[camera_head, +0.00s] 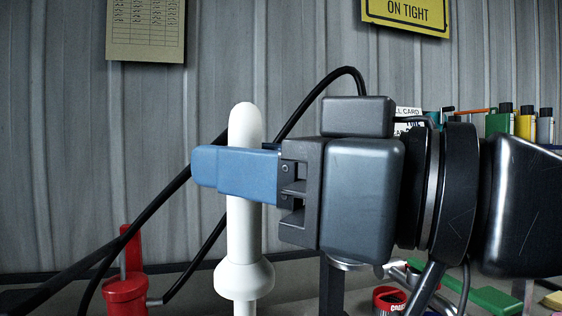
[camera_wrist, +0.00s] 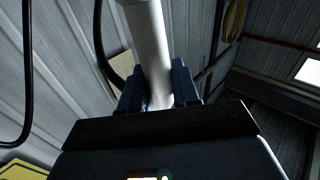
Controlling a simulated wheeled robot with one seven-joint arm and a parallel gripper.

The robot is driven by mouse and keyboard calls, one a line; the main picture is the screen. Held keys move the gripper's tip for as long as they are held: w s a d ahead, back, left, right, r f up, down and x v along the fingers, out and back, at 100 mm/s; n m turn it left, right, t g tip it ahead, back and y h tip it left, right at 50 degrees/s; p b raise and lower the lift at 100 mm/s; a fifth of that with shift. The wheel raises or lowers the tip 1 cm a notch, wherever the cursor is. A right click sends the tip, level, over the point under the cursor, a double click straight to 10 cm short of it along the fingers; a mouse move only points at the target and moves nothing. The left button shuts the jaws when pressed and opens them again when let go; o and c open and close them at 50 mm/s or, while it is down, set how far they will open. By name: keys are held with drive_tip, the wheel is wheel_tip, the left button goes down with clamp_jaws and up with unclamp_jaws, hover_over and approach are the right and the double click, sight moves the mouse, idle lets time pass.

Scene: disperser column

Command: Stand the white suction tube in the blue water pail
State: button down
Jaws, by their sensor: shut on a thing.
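The white suction tube (camera_head: 244,232) stands upright in the head view, with a rounded top and a wider collar low down. Its lower end runs out of the bottom of the picture. My gripper (camera_head: 235,170) has its blue fingers shut around the upper part of the tube, just below the rounded top. In the wrist view the tube (camera_wrist: 150,50) passes between the two blue fingers of my gripper (camera_wrist: 158,88). The blue water pail is not in view in either picture.
A red fitting (camera_head: 125,290) with a black hose stands at lower left. Black hoses loop behind the tube. At right behind my arm are several coloured bottles (camera_head: 525,122), a green item (camera_head: 495,299) and a red-rimmed can (camera_head: 388,298). A corrugated wall (camera_head: 60,170) closes the back.

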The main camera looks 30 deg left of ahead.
drive_tip(key=shift+n+y, duration=0.5)
drive_tip(key=shift+s+d+f+b, duration=0.35)
drive_tip(key=shift+d+f+b, duration=0.05)
drive_tip(key=shift+f+b, duration=1)
drive_tip(key=shift+s+d+f+b, duration=0.3)
drive_tip(key=shift+d+f+b, duration=0.1)
drive_tip(key=shift+f+b, duration=1.05)
drive_tip(key=shift+s+d+f+b, duration=0.35)
drive_tip(key=shift+d+f+b, duration=0.05)
drive_tip(key=shift+f+b, duration=1)
drive_tip(key=c, duration=0.8)
unclamp_jaws()
drive_tip(key=shift+o, duration=0.2)
approach(255, 299)
drive_tip(key=shift+s+a+r+b, duration=0.3)
drive_tip(key=shift+s+a+r, duration=0.2)
drive_tip(key=shift+s+r, duration=0.2)
